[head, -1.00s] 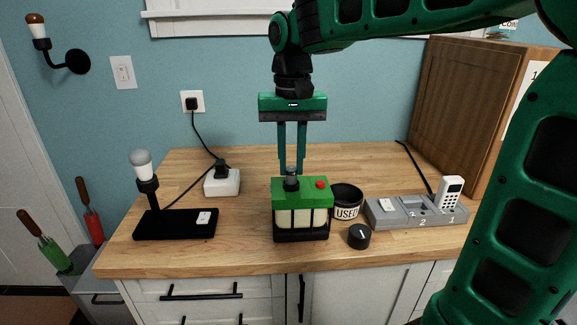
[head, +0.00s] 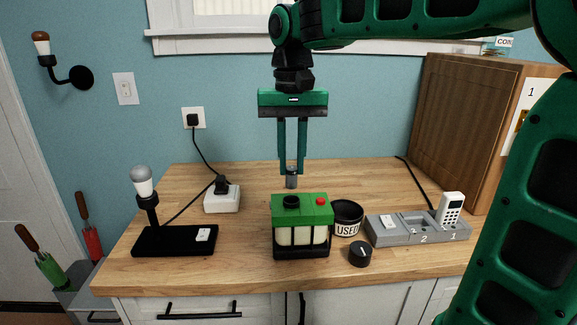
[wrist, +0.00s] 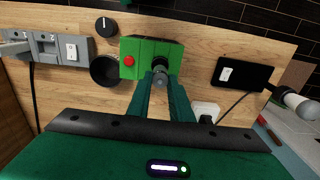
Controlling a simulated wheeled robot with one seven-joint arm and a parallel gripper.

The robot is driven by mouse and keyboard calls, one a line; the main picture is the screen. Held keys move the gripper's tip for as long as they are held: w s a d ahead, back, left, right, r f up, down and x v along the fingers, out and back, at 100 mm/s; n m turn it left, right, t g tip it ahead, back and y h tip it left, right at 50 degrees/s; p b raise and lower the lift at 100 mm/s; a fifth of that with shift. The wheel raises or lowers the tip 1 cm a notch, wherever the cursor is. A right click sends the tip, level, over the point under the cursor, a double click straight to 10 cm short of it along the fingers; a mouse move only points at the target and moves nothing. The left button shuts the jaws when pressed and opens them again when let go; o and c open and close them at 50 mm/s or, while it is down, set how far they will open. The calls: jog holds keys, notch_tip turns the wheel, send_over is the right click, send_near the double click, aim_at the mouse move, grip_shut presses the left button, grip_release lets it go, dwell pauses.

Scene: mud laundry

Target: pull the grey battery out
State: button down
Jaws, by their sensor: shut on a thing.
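The grey battery (head: 291,181) is a short cylinder between the fingertips of my gripper (head: 291,172), which is shut on it. It hangs upright above the green lantern-like device (head: 317,214), apart from it. The device has a dark round hole (head: 291,201) in its top, a red button (head: 321,200) and pale side panels. In the wrist view the battery (wrist: 160,79) shows at the fingertips, with the green device (wrist: 135,52) beyond it.
A black round bin marked USED (head: 347,229) stands right of the device, with a black knob (head: 360,254) in front. A grey numbered dock (head: 392,232) holds a white handset (head: 451,207). A black lamp base (head: 165,241) and white power block (head: 222,199) stand left.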

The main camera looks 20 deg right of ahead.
jog(key=shift+r, duration=1.1)
